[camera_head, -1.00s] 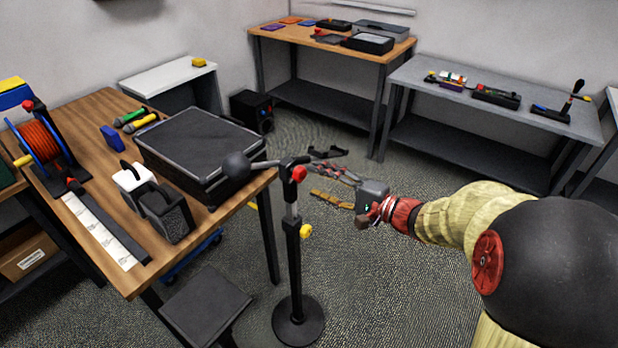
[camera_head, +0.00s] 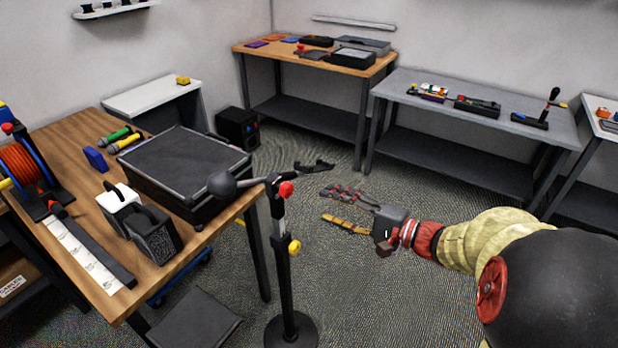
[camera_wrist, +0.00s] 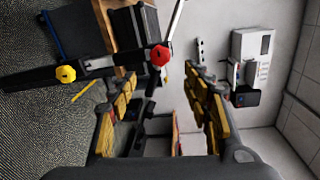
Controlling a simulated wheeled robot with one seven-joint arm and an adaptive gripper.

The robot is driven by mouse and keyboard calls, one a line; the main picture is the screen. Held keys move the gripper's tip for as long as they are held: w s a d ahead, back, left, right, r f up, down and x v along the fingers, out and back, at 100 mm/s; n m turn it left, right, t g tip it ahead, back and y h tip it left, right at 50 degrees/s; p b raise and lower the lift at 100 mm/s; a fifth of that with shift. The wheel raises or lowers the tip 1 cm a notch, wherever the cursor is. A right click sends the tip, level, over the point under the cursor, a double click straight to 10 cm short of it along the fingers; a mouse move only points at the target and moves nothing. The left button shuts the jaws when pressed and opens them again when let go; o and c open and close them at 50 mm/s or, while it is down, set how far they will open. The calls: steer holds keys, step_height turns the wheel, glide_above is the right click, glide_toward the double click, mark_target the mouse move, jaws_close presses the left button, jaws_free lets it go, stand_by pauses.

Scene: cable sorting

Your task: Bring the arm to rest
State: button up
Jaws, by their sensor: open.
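My arm reaches in from the right of the head view, with a yellowish sleeve and red bands near the wrist. My gripper (camera_head: 323,204) is open and empty, its two fingers spread apart and pointing left over the floor. In the wrist view, the open fingers (camera_wrist: 148,78) frame part of the room, with nothing between them that they touch. A black microphone stand (camera_head: 279,235) with red and yellow knobs stands left of the gripper, apart from it in the head view.
The wooden table (camera_head: 190,262) at left holds a black case (camera_head: 185,165), a cable reel (camera_head: 22,165) and microphones. A wooden bench (camera_head: 240,47) and a grey bench (camera_head: 440,108) line the back. A black stool (camera_head: 195,320) sits low in front. Floor between gripper and benches is clear.

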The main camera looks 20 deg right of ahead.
steer(key=s+a+f+g, duration=0.3)
steer(key=s+f+g, duration=0.25)
steer(key=f, duration=0.25)
steer(key=s+a+n+g+h+p, duration=0.25)
steer(key=s+g+h, duration=0.25)
steer(key=s, duration=0.6)
step_height(320, 180, up, 16)
steer(key=s+a+n+t+h+p, duration=0.2)
steer(key=s+n+h+p, duration=0.1)
steer(key=n, duration=0.7)
steer(key=shift+a+h+p, duration=0.15)
steer(key=shift+h+p, duration=0.65)
steer(key=shift+h, duration=0.1)
